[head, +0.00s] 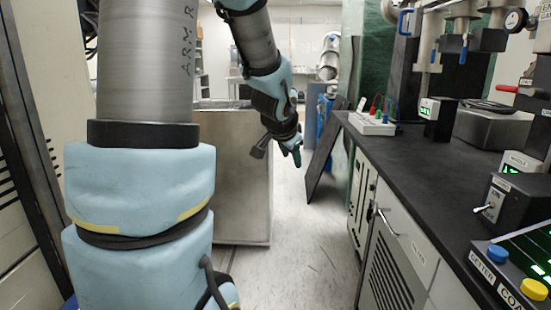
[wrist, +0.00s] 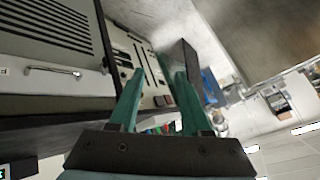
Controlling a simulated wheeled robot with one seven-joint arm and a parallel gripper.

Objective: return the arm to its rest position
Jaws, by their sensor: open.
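My arm, with grey tubes and light blue joint covers, fills the left of the head view and reaches forward over the aisle. My gripper (head: 291,150) hangs at its far end, pointing down, in front of a large grey metal box and left of the black-topped bench. In the wrist view, my gripper (wrist: 160,72) shows two green fingers spread apart with nothing held between them. The lower part of the arm's base is out of view.
The grey metal box (head: 243,185) stands left of centre. A dark panel (head: 325,160) leans near the bench end. Floor (head: 300,250) between is clear.

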